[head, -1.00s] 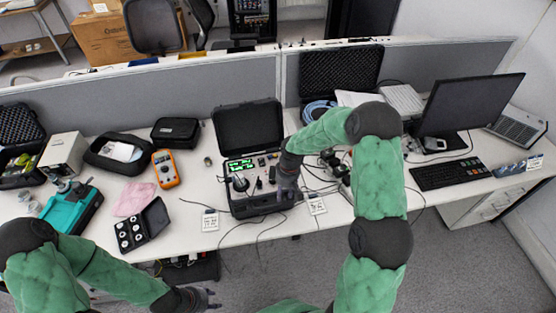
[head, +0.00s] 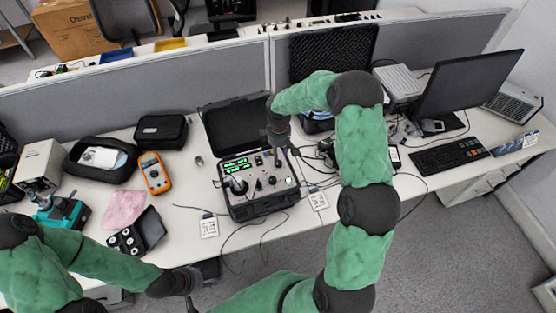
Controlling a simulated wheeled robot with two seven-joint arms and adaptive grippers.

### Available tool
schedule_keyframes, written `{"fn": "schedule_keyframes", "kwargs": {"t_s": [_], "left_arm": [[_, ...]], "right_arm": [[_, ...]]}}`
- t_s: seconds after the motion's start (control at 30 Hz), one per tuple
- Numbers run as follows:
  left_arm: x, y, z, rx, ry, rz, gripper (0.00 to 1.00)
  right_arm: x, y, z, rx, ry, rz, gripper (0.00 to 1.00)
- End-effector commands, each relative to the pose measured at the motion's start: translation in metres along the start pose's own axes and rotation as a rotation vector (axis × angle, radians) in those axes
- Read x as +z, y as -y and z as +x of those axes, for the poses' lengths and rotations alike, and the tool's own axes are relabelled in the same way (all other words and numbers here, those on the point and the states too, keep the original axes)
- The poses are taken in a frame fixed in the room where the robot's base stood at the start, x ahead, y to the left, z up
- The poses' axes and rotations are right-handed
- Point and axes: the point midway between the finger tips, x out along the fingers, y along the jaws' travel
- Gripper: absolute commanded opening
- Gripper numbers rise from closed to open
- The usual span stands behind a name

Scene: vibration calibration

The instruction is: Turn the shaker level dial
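The calibrator is an open black case (head: 263,206) on the desk, with a grey control panel (head: 281,187) and a lit green display (head: 237,164). Several small dark knobs (head: 272,180) sit on the panel; I cannot read which is the shaker level dial. A round dark part (head: 238,186) stands at the panel's left. My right gripper (head: 278,154) points down over the panel's back right edge; its fingers are too small and dark to judge. Contact with the panel cannot be told. My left gripper (head: 191,290) is low, in front of the desk, away from the case.
An orange multimeter (head: 155,174), a pink cloth (head: 124,209) and a small open case (head: 139,236) lie left of the calibrator. Loose cables run across the desk's front. A monitor (head: 472,92) and keyboard (head: 447,154) stand right. A grey partition (head: 130,95) rises behind.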

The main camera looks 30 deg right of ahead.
Motion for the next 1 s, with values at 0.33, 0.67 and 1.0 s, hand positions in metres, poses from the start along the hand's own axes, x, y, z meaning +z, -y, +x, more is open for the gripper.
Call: {"fn": "schedule_keyframes", "kwargs": {"t_s": [0.33, 0.67, 1.0], "left_arm": [[-0.001, 0.001, 0.002, 0.000, -0.001, 0.000, 0.40], [-0.001, 0.001, 0.003, 0.000, -0.001, 0.000, 0.40], [-0.001, 0.001, 0.003, 0.000, -0.001, 0.000, 0.40]], "right_arm": [[0.000, 0.000, 0.052, -0.001, 0.001, 0.001, 0.39], [0.000, 0.000, 0.062, 0.000, -0.001, 0.001, 0.39], [0.000, 0.000, 0.061, 0.000, -0.001, 0.001, 0.00]]}}
